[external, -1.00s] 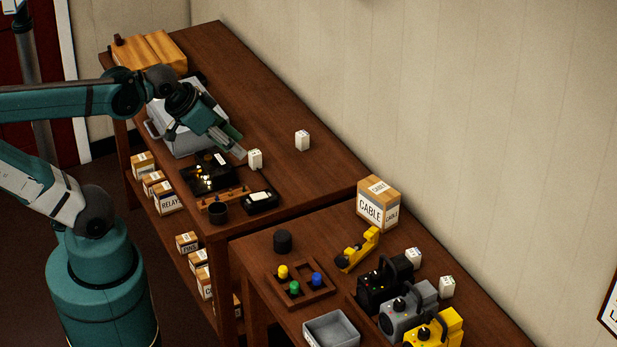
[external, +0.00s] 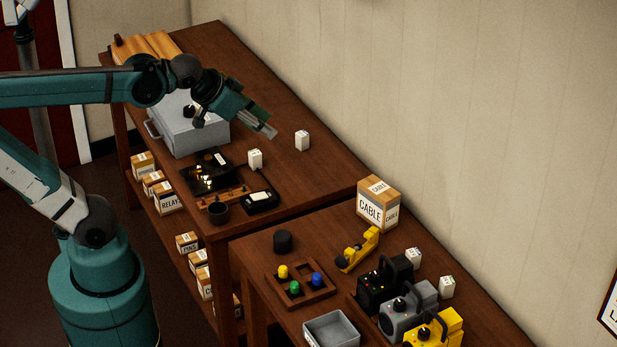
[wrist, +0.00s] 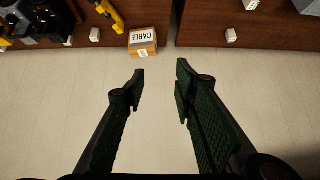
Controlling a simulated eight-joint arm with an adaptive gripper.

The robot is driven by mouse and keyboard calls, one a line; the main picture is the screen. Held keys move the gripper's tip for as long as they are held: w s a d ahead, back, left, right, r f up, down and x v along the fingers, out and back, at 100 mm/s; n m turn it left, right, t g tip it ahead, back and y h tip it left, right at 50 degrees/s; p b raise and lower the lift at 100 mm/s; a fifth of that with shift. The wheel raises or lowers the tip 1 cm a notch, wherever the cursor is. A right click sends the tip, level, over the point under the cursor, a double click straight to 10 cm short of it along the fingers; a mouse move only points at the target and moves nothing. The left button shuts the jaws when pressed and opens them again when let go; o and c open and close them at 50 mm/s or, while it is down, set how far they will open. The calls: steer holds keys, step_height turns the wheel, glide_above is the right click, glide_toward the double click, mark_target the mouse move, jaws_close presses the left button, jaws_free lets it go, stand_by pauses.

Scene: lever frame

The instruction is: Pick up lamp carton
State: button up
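My gripper (external: 268,131) is in the air over the far table, just left of a small white block. In the wrist view its two fingers (wrist: 161,72) are apart with nothing between them. No carton with a readable LAMP label shows. Several cartons stand on the shelf under the far table, one marked RELAY (external: 168,199) and one marked PINS (external: 187,243); other labels there are too small or hidden. A larger carton marked CABLE (external: 378,204) stands on the near table by the wall; it also shows in the wrist view (wrist: 143,42), beyond the fingertips.
Small white blocks (external: 302,140) (external: 255,159) stand on the far table (external: 290,90). The near table holds a peg tray (external: 318,293), a grey bin (external: 331,330) and several machines.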

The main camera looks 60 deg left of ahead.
steer(key=w+d+t+b, duration=0.1)
steer(key=w+d+b, duration=0.2)
steer(key=w+d, duration=0.3)
steer(key=w+d+t+b, duration=0.2)
steer(key=w+d+b, duration=0.15)
steer(key=w, duration=0.45)
steer(key=m+t+h+b, duration=0.2)
steer(key=b, duration=0.3)
glide_above(408, 254)
steer(key=s, duration=0.5)
steer(key=f, duration=0.1)
steer(key=shift+n, duration=0.3)
steer(key=f, duration=3.2)
steer(key=shift+s+a+f+p, duration=0.1)
steer(key=shift+a+f+p, duration=0.1)
steer(key=shift+p, duration=0.2)
steer(key=shift+w+d+f, duration=0.1)
steer(key=shift+w+f, duration=0.1)
steer(key=shift+w, duration=0.4)
steer(key=shift+w, duration=0.1)
steer(key=shift+b+x, duration=0.85)
steer(key=shift+x, duration=2.15)
